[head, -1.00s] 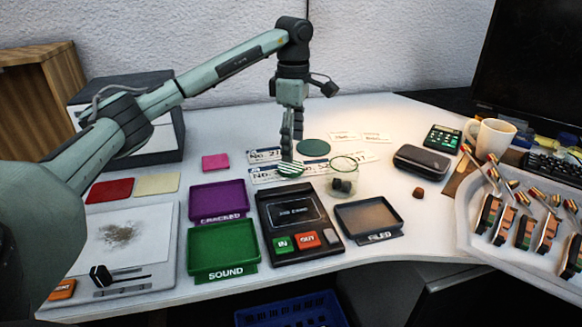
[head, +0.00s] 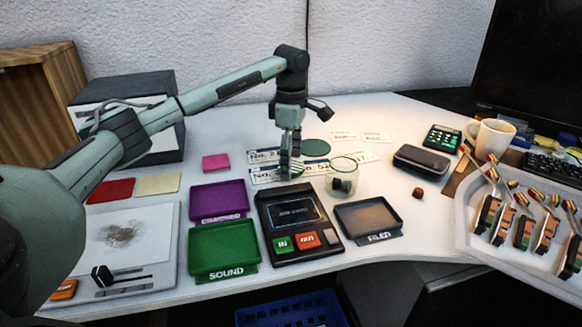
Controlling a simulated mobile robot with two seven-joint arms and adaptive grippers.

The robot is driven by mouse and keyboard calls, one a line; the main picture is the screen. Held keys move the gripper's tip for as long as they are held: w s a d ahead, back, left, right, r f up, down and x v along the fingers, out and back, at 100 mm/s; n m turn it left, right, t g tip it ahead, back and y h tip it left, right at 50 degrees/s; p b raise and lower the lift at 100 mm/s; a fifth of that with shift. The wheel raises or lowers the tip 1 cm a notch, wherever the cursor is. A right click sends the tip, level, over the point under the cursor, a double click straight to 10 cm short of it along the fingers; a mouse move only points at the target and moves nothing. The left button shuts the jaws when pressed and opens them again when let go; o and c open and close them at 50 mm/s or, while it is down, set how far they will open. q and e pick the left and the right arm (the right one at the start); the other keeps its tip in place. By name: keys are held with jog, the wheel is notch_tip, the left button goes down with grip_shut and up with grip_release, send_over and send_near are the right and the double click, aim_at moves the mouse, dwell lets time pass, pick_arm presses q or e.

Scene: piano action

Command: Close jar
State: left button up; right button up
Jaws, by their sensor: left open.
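An open glass jar (head: 345,180) stands upright on the white desk with a few dark pieces inside. My right gripper is not in view.
The button device (head: 297,222) and the FILED tray (head: 368,217) stand in front. A black case (head: 421,160) and a small brown block (head: 417,193) lie right of the jar.

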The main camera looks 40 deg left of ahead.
pick_arm(q)
jog(key=c, duration=0.8)
jog(key=shift+c, duration=0.2)
jog(key=shift+r, duration=0.5)
notch_tip(320, 180, up, 3)
jog(key=shift+w+f, duration=0.1)
jog(key=shift+f, duration=0.1)
jog(key=s+a+r+b, duration=0.1)
jog(key=s+a+r, duration=0.4)
jog(key=s, duration=0.5)
notch_tip(320, 180, up, 2)
jog(key=shift+s+a+r, duration=0.2)
jog(key=shift+a, duration=0.15)
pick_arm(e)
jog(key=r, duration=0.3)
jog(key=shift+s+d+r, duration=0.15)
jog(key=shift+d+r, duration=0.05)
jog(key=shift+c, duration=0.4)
